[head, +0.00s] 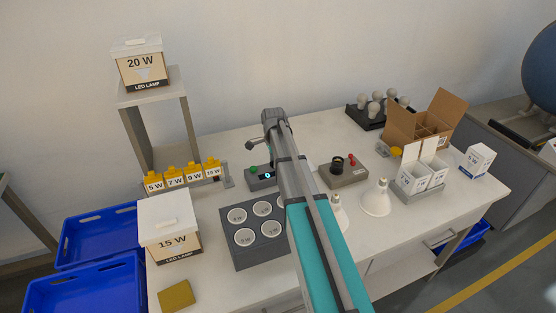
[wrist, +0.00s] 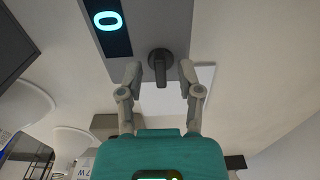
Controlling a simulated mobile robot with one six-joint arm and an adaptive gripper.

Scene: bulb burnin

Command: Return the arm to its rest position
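My arm reaches across the white workbench (head: 215,202) in the head view, and its links hide my gripper there. In the wrist view my gripper (wrist: 160,72) is open, its two fingers apart with nothing held between them. A grey device (wrist: 172,20) with a lit display reading 0 lies beyond the fingertips. Its dark round knob (wrist: 160,58) shows in the gap between the fingers, touching neither as far as I can see. The same device (head: 258,184) is partly hidden by my arm in the head view.
A lidded 15 W box (head: 168,222) stands left. An open cardboard carton (head: 424,118) stands right.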

